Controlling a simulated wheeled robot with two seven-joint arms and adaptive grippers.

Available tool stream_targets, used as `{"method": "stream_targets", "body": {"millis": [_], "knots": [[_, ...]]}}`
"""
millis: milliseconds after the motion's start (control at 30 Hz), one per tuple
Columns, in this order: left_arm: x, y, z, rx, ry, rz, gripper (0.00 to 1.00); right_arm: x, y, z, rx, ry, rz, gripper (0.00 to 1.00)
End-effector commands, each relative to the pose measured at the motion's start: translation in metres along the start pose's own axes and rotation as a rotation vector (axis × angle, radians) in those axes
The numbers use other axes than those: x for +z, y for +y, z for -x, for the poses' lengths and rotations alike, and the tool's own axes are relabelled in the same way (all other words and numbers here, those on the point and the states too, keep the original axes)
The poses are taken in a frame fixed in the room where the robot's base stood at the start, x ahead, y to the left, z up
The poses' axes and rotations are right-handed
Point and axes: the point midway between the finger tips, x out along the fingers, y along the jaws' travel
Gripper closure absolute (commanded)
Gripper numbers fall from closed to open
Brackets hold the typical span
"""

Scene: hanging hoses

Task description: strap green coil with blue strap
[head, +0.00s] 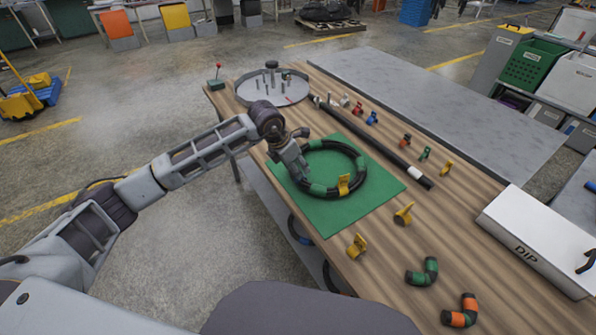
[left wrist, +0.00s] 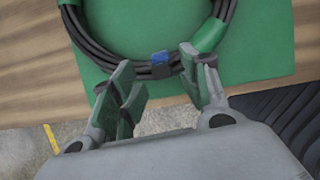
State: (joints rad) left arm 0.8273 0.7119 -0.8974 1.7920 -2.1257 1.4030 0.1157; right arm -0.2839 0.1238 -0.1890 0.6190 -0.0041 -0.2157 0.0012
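The green coil, a black hose ring with green bands (head: 361,168), lies on a green mat (head: 325,218) on the wooden table. A yellow strap (head: 344,184) sits on its near side. In the left wrist view, a blue strap (left wrist: 160,58) with a dark lower part is on the near stretch of the coil (left wrist: 105,53); I cannot tell if it is closed. My left gripper (head: 304,174) is over the coil's left side. Its fingers stand apart and empty in the left wrist view (left wrist: 167,88), just short of the blue strap. Another blue strap (head: 372,118) stands farther back. My right gripper is not in view.
Red (head: 405,140), green (head: 424,153) and yellow straps (head: 403,214) stand around the mat. A black rod (head: 389,155) lies beyond it. A round tray (head: 250,88) is at the far end. A white DIP box (head: 540,240) and short hose pieces (head: 422,272) are at right.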

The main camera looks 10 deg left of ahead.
Motion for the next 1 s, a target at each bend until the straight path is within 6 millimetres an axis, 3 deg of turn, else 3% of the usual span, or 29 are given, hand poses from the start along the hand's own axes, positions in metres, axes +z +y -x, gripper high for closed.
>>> {"method": "stream_targets", "body": {"millis": [300,1000], "knots": [[0.002,0.000,0.024,0.001,-0.004,0.001,0.54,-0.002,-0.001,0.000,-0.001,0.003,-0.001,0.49],[0.003,0.000,0.028,0.001,-0.005,0.000,0.54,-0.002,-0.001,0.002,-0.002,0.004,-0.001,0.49]]}}
